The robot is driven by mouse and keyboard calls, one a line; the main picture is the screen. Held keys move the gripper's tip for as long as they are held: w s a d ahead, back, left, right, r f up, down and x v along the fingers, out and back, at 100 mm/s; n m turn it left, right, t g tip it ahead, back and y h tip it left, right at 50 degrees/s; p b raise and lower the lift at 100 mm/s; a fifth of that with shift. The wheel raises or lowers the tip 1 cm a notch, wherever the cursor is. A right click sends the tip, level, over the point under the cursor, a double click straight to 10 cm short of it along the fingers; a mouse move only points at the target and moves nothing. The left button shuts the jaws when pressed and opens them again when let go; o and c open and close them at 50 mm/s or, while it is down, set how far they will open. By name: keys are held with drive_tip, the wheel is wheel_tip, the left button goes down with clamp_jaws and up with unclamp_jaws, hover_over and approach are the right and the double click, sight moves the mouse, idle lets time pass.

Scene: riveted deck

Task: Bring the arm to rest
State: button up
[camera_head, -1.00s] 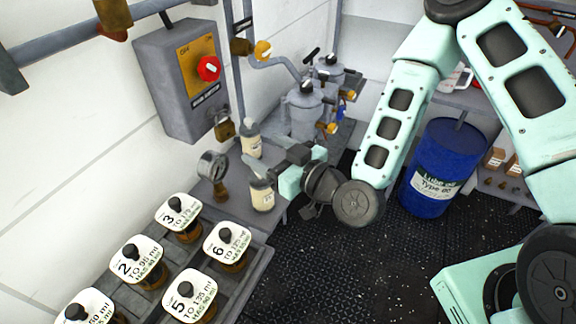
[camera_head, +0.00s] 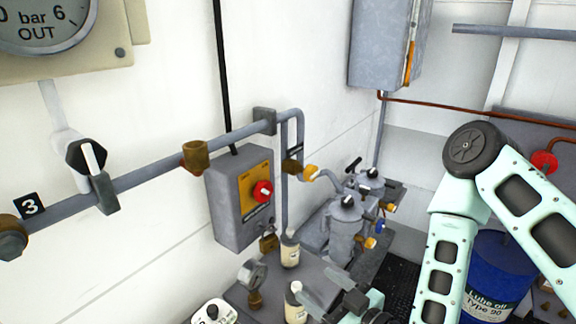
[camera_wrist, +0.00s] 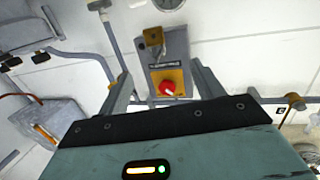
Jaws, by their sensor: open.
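My gripper (camera_head: 326,290) shows at the bottom of the head view, close to the cream bottles in the picture; whether it touches them I cannot tell. In the wrist view my gripper (camera_wrist: 165,90) has its two grey fingers spread apart with nothing between them. A grey switch box (camera_wrist: 168,65) with a red knob shows beyond the gap. My arm's pale green links run down the right of the head view.
The switch box (camera_head: 240,200) is on the left wall beside a grey pipe (camera_head: 150,180). Cream bottles (camera_head: 290,250) and grey filter canisters (camera_head: 345,222) stand on the bench. A blue drum (camera_head: 497,275) stands behind my arm at right.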

drive_tip(key=s+a+f+n+g+h+b, duration=0.2)
drive_tip(key=a+f+n+g+b, duration=0.15)
drive_tip(key=g, duration=0.45)
drive_tip(key=s+d+r+m+g+h+b, duration=0.2)
drive_tip(key=s+d+r+h, duration=0.2)
drive_tip(key=s, duration=0.4)
drive_tip(key=s+d+r+m+g+h+b, duration=0.1)
drive_tip(key=s+d+r+g+h+b, duration=0.1)
drive_tip(key=s, duration=0.5)
drive_tip(key=d+r+g+h, duration=0.1)
drive_tip(key=d+r+h, duration=0.1)
drive_tip(key=d+r, duration=0.1)
drive_tip(key=shift+s+r+m, duration=0.2)
drive_tip(key=shift+s+m, duration=0.15)
drive_tip(key=shift+d, duration=0.1)
idle(2.6)
